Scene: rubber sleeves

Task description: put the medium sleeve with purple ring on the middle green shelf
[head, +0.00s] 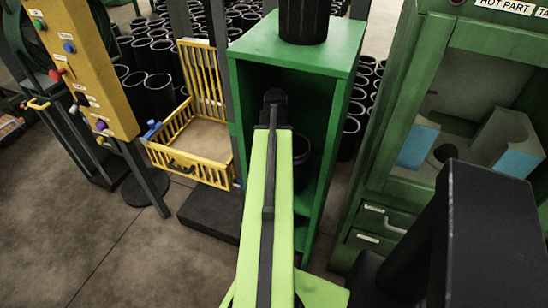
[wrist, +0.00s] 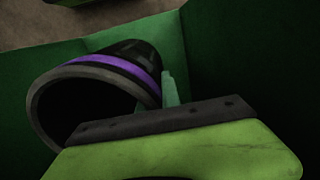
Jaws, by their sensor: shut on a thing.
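The black sleeve with a purple ring (wrist: 112,68) fills the left of the wrist view, its open end facing the camera. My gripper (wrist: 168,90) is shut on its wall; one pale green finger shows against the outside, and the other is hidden. In the head view, part of the sleeve (head: 302,149) shows inside the open green shelf unit (head: 240,62), just right of my light green arm, which hides the rest. A green shelf board (head: 303,204) shows below it. I cannot tell whether the sleeve touches the board.
Another black sleeve (head: 303,22) stands on top of the unit. A yellow wire basket (head: 205,170) and a yellow button panel (head: 85,60) are at left. A green cabinet with a window (head: 385,165) is close on the right. Several black sleeves stand behind.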

